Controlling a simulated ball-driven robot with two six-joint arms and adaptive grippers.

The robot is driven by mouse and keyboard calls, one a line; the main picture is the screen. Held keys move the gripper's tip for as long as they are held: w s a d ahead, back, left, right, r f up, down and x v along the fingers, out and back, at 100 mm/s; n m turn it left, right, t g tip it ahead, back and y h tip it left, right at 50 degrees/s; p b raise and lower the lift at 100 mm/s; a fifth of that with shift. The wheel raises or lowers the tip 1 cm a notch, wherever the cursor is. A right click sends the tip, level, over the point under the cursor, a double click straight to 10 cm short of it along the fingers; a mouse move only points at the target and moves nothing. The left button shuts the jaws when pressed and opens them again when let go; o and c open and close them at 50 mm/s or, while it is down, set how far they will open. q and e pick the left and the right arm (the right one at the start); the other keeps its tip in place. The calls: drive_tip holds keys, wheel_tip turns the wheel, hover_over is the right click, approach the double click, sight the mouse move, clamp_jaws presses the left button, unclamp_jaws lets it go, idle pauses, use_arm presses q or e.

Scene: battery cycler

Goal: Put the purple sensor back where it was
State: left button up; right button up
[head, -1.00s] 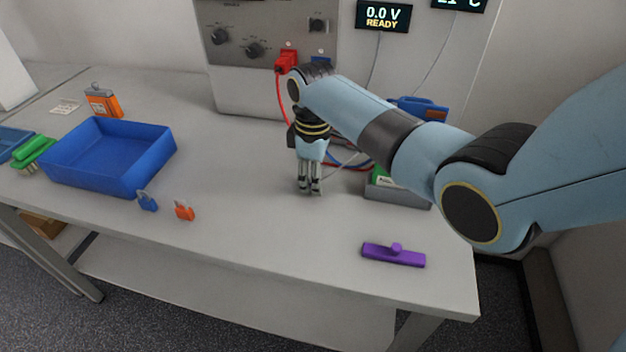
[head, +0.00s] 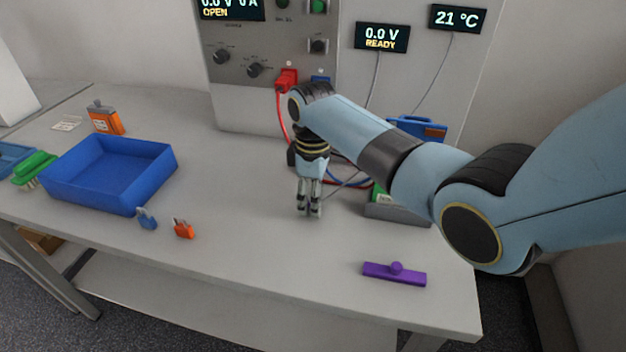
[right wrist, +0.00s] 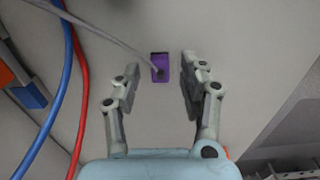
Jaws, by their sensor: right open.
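My right gripper (head: 308,212) points down over the middle of the bench in the head view. In the right wrist view the same gripper (right wrist: 160,85) is open and empty. The gripper hides this block in the head view. A separate purple bar with a round knob (head: 394,273) lies near the bench's front right edge. My left gripper is out of view.
A blue tray (head: 105,180), a blue tag (head: 147,218) and an orange tag (head: 183,228) are on the left. A grey box (head: 397,211) stands right of my gripper. Red and blue cables (right wrist: 79,80) run beside it. The front middle of the bench is clear.

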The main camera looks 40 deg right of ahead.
wheel_tip(320, 180, up, 12)
drive_tip(key=shift+f, duration=0.25)
idle(0.5)
